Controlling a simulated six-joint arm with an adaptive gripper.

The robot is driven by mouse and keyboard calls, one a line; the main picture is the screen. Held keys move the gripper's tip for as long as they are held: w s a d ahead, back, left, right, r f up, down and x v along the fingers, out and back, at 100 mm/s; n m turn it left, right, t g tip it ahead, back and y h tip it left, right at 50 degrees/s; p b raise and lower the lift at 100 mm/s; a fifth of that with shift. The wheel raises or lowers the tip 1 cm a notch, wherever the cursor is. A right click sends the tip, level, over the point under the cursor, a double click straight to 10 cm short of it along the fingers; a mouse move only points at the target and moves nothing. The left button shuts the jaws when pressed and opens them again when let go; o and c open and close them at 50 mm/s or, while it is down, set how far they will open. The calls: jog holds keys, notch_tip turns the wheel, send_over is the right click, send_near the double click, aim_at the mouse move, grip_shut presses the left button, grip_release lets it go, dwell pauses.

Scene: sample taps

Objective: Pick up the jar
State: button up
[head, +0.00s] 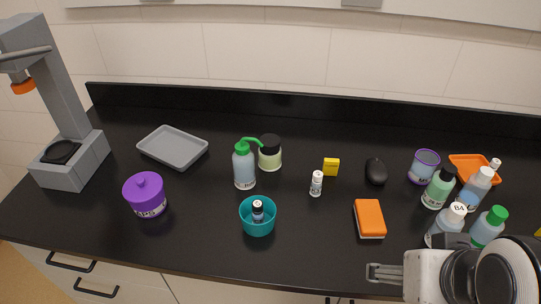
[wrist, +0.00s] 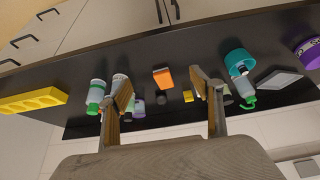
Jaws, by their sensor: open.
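A small jar (head: 270,153) with a black lid and pale green contents stands upright on the black bench, in the middle of the head view. It is just right of and behind a green-topped wash bottle (head: 244,166). I cannot make the jar out for sure in the wrist view. A purple lidded pot (head: 146,196) stands further left. My gripper (head: 371,273) is at the front edge of the bench, right of and well in front of the jar. In the wrist view its two fingers (wrist: 158,80) are apart with nothing between them.
A teal bowl (head: 258,222) holding a small vial stands in front of the wash bottle. Several bottles crowd the right. A grey tray (head: 173,147) lies left.

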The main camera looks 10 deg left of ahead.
jog(key=w+a+r+n+t, duration=0.1)
jog(key=w+n+t, duration=0.15)
jog(key=w, duration=1.15)
jog(key=w+a+n+t, duration=0.1)
jog(key=w+t, duration=0.2)
jog(key=w, duration=1.1)
jog(key=n+y, duration=0.6)
jog(key=y, duration=0.4)
send_near(272, 143)
jog(key=w+a, duration=0.2)
jog(key=w, duration=0.1)
jog(key=shift+a+f+m+g, duration=0.15)
jog(key=shift+f+m+g, duration=0.1)
jog(key=shift+f+g, duration=0.15)
jog(key=shift+a, duration=0.1)
jog(key=shift+x, duration=1.15)
